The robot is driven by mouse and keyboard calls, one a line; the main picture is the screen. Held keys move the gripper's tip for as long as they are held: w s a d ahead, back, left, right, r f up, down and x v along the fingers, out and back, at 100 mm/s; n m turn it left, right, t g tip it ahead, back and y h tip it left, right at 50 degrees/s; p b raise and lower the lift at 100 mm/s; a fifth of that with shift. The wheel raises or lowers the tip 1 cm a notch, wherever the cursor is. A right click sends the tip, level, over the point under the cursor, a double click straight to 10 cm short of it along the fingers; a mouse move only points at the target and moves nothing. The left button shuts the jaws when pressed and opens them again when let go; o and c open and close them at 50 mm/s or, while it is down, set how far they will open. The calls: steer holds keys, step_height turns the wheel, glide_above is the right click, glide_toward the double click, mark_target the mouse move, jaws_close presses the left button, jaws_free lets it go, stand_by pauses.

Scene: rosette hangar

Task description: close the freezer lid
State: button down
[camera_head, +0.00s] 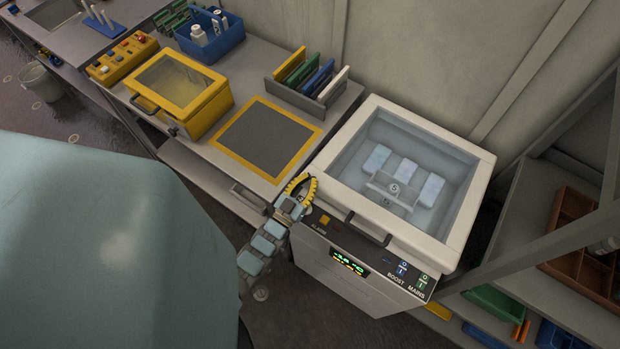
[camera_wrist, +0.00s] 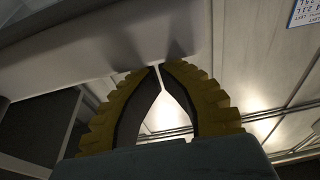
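The freezer (camera_head: 345,270) is a pale box with a lit green display on its front. Its lid (camera_head: 475,205), a white frame around a clear pane, lies over the top and looks down or nearly down; I cannot tell if it is fully seated. A dark handle (camera_head: 367,228) is on the lid's front edge. Through the pane, several pale blue packs show inside. My gripper (camera_head: 303,180), with yellow-ridged fingers, is at the lid's front left corner. In the wrist view, its fingertips (camera_wrist: 160,67) meet, empty, close against a pale surface; contact is unclear.
Left of the freezer are a grey mat with yellow border (camera_head: 258,138), a rack of coloured panels (camera_head: 310,82) and a yellow box with a windowed lid (camera_head: 180,90). Shelves with a brown tray (camera_head: 580,240) stand close on the right. The wall is just behind.

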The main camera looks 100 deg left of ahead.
steer(key=shift+w+a+r+p, duration=0.1)
steer(key=shift+r+p, duration=0.9)
steer(key=shift+r, duration=0.05)
steer(key=shift+w+a+r+p, duration=0.1)
steer(key=shift+r+p, duration=0.9)
steer(key=shift+r, duration=0.05)
steer(key=b+v, duration=0.1)
steer(key=v, duration=0.9)
